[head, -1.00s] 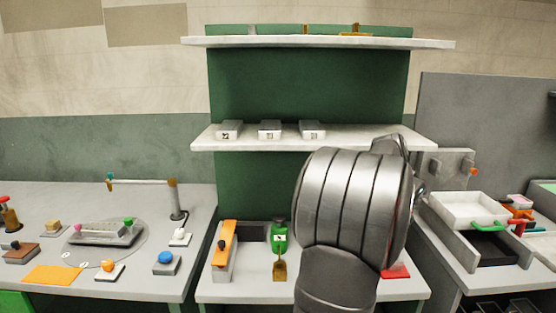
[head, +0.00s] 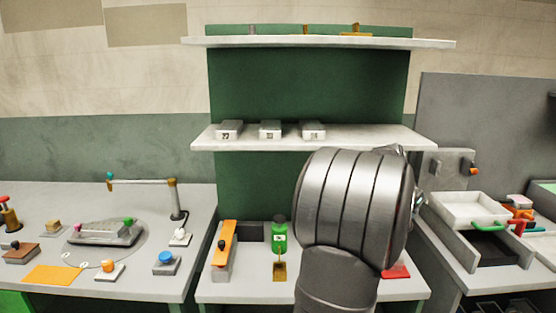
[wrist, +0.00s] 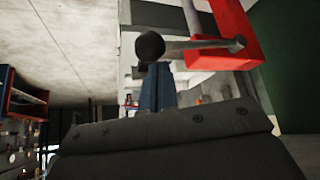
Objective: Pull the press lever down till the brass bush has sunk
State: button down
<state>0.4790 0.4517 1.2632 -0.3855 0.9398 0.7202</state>
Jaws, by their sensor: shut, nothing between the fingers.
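In the wrist view, a red press frame (wrist: 236,32) carries a grey lever (wrist: 195,44) that ends in a dark round knob (wrist: 150,46). My gripper (wrist: 157,70) is shut and empty. Its blue-grey fingertips show close to the knob and lever; whether they touch cannot be told. In the head view, my arm covers most of this area, and only a red piece (head: 397,271) shows at its right side. My fingers are hidden there. I cannot make out a brass bush on the red press.
Left of my arm stand a green bottle-like device (head: 279,238) and an orange-topped block (head: 224,245). A shelf (head: 360,138) with several small white boxes is behind.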

jog(key=shift+f, duration=0.15)
jog(key=shift+s+f, duration=0.1)
jog(key=shift+f, duration=1.15)
dwell(0.4)
